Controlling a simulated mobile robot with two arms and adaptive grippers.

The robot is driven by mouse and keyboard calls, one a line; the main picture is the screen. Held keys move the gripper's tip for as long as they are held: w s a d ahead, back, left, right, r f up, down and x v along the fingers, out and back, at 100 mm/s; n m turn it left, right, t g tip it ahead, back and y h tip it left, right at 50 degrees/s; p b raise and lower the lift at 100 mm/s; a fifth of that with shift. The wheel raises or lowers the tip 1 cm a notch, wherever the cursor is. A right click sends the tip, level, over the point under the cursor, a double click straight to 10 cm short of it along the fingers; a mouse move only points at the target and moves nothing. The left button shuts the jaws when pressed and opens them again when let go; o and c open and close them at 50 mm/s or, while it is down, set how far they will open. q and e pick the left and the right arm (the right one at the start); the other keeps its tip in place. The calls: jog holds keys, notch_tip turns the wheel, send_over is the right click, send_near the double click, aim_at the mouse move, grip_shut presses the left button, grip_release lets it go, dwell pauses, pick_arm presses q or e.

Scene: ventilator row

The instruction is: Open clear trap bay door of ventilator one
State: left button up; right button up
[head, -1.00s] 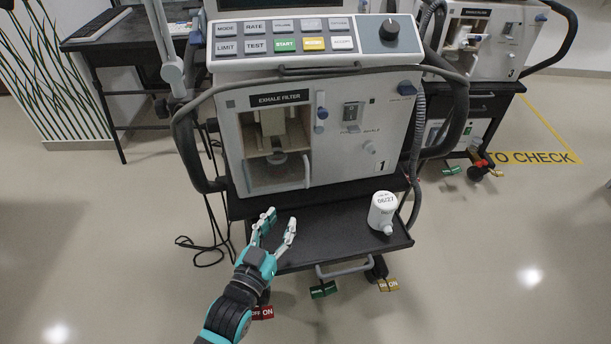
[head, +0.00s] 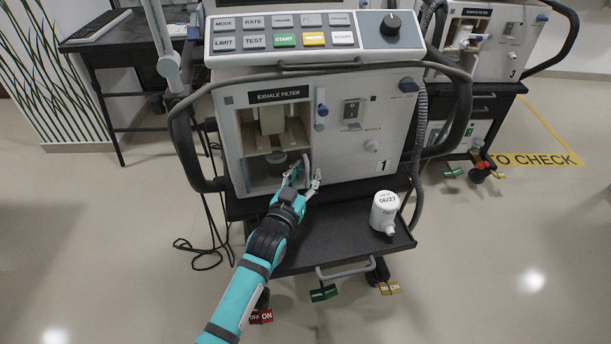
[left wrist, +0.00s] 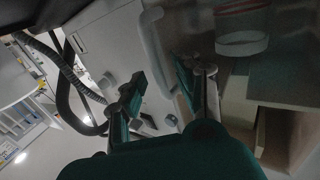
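Ventilator one (head: 345,175) stands in front of me, marked "1". Its bay under the "EXHALE FILTER" label shows a pale filter block (head: 271,119) and a dark round part below it. The clear door is hard to make out over the lower bay. A pale curved bar (head: 306,160) shows at the bay's lower right, and in the left wrist view (left wrist: 154,45). My left gripper (head: 306,177) is at that bar, fingers apart. In the left wrist view the bar's lower end lies between the fingers (left wrist: 165,90); contact cannot be told. My right gripper is out of view.
Grey curved rails (head: 182,140) flank the ventilator. Ventilator 3 (head: 490,45) stands back right. A dark table (head: 115,40) is back left.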

pick_arm(q)
grip_shut()
jog(key=shift+s+a, duration=0.1)
dwell(0.5)
